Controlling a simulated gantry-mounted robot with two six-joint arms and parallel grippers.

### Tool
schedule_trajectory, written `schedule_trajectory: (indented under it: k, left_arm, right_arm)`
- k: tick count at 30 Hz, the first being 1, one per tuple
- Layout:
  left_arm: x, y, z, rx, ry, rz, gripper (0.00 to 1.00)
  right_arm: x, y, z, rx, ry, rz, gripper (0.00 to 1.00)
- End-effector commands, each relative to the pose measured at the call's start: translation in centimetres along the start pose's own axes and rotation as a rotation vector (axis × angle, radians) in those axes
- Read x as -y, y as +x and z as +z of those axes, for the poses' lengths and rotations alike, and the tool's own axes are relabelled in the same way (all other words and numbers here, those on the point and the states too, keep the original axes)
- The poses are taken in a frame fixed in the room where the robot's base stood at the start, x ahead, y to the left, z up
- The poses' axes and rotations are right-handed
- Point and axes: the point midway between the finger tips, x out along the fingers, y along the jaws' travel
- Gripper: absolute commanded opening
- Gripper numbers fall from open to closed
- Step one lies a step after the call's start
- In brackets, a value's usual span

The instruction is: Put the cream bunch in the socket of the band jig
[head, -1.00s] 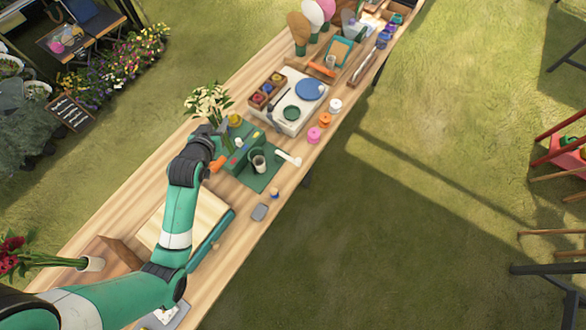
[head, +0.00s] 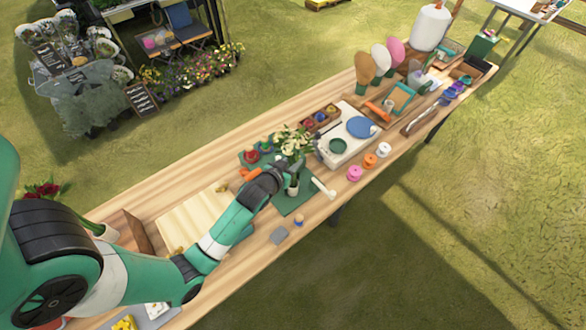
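The cream bunch (head: 294,140), pale flowers with green leaves, stands roughly upright at the end of my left arm. My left gripper (head: 285,174) is at its lower part and appears shut on its stems; the fingertips are small and partly hidden. The band jig's green base (head: 293,205) lies on the bench below. Its cup-like socket (head: 292,190) shows just under the gripper, in line with the bunch. I cannot tell whether the stem ends are inside the socket or above it. My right gripper is not in view.
A white arm-like piece (head: 323,188) juts out right of the socket. Pink (head: 354,174), orange (head: 369,160) and white (head: 384,149) spools line the bench's near edge. A pale tray (head: 341,151) stands beyond the jig. A grey block (head: 279,236) lies nearer me.

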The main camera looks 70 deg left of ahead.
Motion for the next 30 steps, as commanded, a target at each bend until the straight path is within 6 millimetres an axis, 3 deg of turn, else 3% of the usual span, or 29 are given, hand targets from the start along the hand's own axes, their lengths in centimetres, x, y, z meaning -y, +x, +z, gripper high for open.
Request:
schedule_trajectory:
  k: [1, 4, 16, 17, 21, 30]
  left_arm:
    - [0.0, 0.6, 1.3, 0.005, 0.000, 0.000, 0.00]
    - [0.0, 1.3, 2.4, 0.003, 0.000, 0.000, 0.00]
    - [0.0, 1.6, 2.9, 0.001, 0.000, 0.000, 0.00]
    - [0.0, 1.5, 2.8, 0.001, 0.000, 0.000, 0.35]
    - [0.0, 1.5, 2.8, 0.002, 0.000, 0.000, 0.60]
    - [0.0, 1.4, 2.6, 0.001, 0.000, 0.000, 0.60]
  right_arm:
    - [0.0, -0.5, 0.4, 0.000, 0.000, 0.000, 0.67]
    - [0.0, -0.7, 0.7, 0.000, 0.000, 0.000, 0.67]
    - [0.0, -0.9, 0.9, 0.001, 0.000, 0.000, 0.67]
    - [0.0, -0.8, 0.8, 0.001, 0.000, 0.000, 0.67]
    - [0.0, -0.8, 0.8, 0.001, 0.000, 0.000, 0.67]
    - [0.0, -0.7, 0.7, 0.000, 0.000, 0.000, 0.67]
